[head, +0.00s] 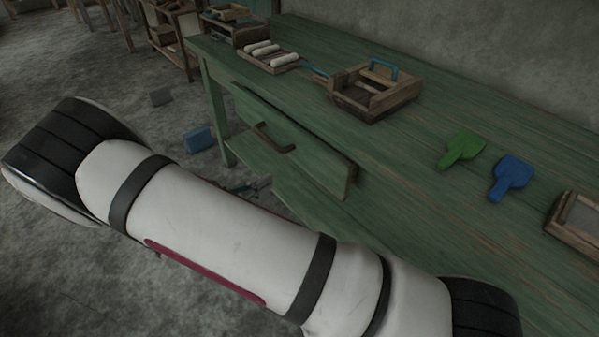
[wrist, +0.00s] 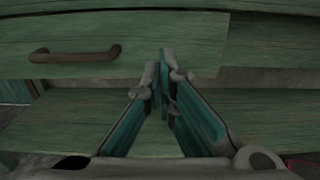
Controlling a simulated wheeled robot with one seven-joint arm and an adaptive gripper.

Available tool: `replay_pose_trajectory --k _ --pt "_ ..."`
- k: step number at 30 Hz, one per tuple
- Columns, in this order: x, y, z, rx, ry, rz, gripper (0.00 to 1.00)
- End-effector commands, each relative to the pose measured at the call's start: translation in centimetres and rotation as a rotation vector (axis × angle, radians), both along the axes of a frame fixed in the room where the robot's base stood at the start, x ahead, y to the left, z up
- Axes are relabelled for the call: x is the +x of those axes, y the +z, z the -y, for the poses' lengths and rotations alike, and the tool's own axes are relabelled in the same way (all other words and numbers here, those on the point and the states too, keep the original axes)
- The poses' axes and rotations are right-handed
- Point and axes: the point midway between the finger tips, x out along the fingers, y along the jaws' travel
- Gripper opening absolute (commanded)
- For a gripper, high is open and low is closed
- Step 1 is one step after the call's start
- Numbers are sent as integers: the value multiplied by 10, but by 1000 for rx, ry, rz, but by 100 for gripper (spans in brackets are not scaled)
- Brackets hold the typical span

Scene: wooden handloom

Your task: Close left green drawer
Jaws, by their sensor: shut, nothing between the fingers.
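The green drawer (head: 293,138) is in the front of the green table, with a dark curved handle (head: 273,141). Its front sits a little out from the table at its right end in the head view. In the wrist view the drawer front (wrist: 110,57) spans the upper left, with the brown handle (wrist: 75,55) at left. My gripper (wrist: 163,62) is shut and empty, its fingertips in front of the drawer's right part, right of the handle. Whether the fingertips touch the drawer I cannot tell. The head view shows my white arm but not the gripper.
The green tabletop (head: 430,215) carries a wooden box (head: 372,92), a tray of white rolls (head: 268,56), a green scoop-like tool (head: 461,150) and a blue one (head: 510,177). A lower green shelf (wrist: 60,118) lies below the drawer. A blue block (head: 199,139) is on the floor.

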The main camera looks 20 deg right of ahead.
Motion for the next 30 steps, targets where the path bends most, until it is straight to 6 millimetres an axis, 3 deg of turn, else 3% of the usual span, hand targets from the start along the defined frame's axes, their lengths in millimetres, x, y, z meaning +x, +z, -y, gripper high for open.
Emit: replay_pose_trajectory --k 5,19,24,30 --pt "6 0 22 -1 -4 -2 0" --pt "33 -1 106 2 -6 -3 0" --pt "39 -1 124 3 -4 -4 0" --pt "41 0 131 3 -4 -3 0"
